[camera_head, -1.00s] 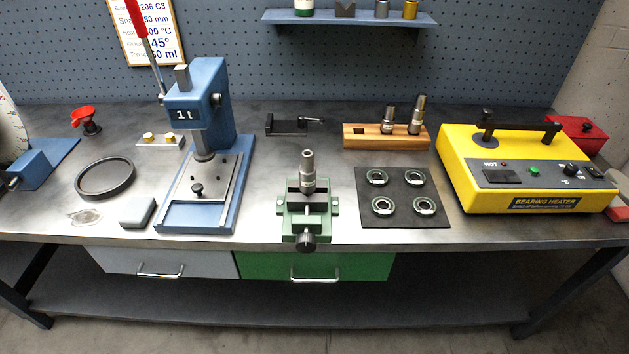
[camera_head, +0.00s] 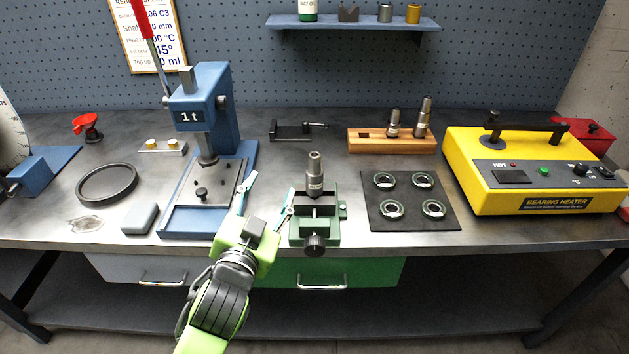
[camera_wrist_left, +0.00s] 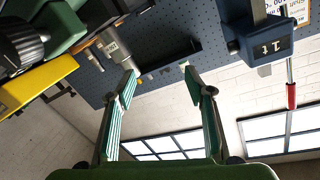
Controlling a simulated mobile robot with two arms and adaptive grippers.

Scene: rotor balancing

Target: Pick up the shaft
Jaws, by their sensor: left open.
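A grey metal shaft (camera_head: 315,173) stands upright in a green vise (camera_head: 300,233) at the front middle of the bench. It also shows in the left wrist view (camera_wrist_left: 118,48), beyond the tip of one finger. Two more stepped shafts, a shorter one (camera_head: 393,122) and a taller one (camera_head: 424,116), stand in a wooden block (camera_head: 370,140). My left gripper (camera_head: 269,194) is open and empty, to the left of the vise, with its fingertips pointing toward the back of the bench. The left wrist view shows its two fingers apart (camera_wrist_left: 159,72). My right gripper is not in view.
A blue press (camera_head: 220,110) stands close on the left, with a grey block (camera_head: 139,218) beside its base. A dark mat (camera_head: 408,213) with several bearings lies right of the vise. A yellow bearing heater (camera_head: 470,160) is farther right. Bench behind the vise is partly clear.

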